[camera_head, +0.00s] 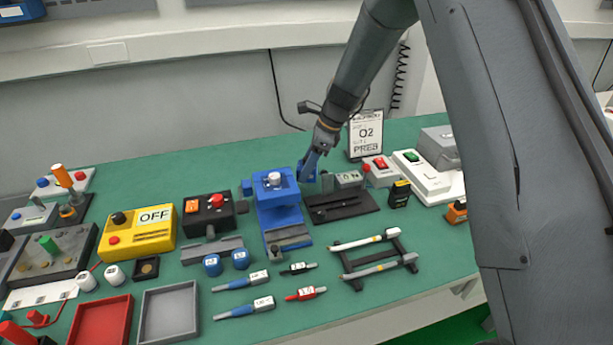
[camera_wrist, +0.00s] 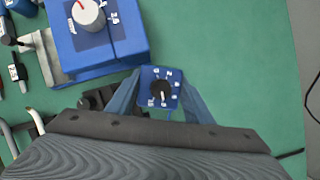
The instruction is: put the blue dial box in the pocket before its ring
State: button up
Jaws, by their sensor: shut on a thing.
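The blue dial box (camera_wrist: 174,74) has a black dial with white marks around it. It sits between the two blue fingers of my gripper (camera_wrist: 160,97), which is shut on it. In the head view my gripper (camera_head: 311,163) holds the box (camera_head: 304,174) beside the upper right of a larger blue unit (camera_head: 281,213) with a white knob. The wrist view shows that unit (camera_wrist: 120,45) at upper left, apart from the held box. I cannot tell which pocket and ring belong to the box. The box's underside is hidden.
A black base (camera_head: 345,209) with a grey box stands right of the blue unit. A red-switch box (camera_head: 380,171) and an O2 sign (camera_head: 366,134) are farther right and behind. Green bench is clear behind the blue unit.

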jog(key=shift+f+p, duration=0.6)
jog(key=shift+f, duration=1.55)
jog(key=shift+f, duration=0.1)
jog(key=o, duration=1.2)
